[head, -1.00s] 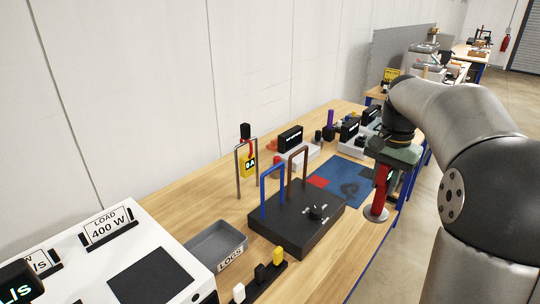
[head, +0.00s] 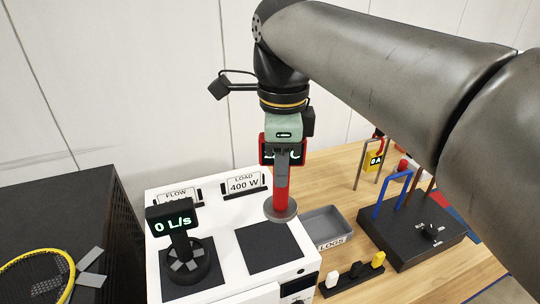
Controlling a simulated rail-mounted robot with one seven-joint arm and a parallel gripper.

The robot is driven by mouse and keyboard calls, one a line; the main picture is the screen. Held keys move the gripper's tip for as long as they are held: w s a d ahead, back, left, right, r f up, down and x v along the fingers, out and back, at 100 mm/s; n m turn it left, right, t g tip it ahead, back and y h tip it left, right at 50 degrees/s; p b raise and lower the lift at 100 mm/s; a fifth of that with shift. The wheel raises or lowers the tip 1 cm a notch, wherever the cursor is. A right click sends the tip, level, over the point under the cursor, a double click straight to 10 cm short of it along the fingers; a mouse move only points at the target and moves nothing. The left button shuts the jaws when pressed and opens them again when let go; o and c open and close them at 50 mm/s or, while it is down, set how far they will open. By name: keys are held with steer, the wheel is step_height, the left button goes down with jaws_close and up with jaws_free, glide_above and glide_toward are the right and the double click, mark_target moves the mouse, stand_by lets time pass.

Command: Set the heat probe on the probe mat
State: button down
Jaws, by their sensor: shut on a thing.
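The heat probe (head: 281,190) has a red and grey stem with a round grey disc at its lower end and a dark display at its top. My gripper (head: 284,160) is shut on its upper part and holds it upright. In the head view the disc overlaps the far right part of a plain black square mat (head: 268,251) on the white cabinet (head: 232,290). I take this for the probe mat, as a sign reading LOAD 400 W (head: 243,184) stands behind it. Nothing rests on it. The gap under the disc cannot be judged.
A flow meter reading 0 L/s (head: 173,226) stands on another black square at left, by a FLOW sign (head: 178,197). A grey LOGS tray (head: 325,222) and a black box with a blue handle (head: 412,235) lie at right. A yellow-rimmed ring (head: 68,284) is at lower left.

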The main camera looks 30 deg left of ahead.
mark_target(267, 211)
steer(key=shift+s+a+r, duration=0.2)
steer(key=shift+s+a, duration=0.15)
steer(key=shift+s, duration=0.25)
steer(key=shift+s+a+r, duration=0.2)
steer(key=shift+s+a, duration=0.15)
steer(key=shift+s, duration=0.2)
steer(key=shift+f+b, duration=2.4)
steer(key=shift+f, duration=1.65)
steer(key=shift+f, duration=0.25)
steer(key=c, duration=1.1)
jaws_free()
step_height(267, 211, up, 17)
steer(key=p, duration=0.1)
steer(key=shift+r+p, duration=0.2)
steer(key=shift+p, duration=0.2)
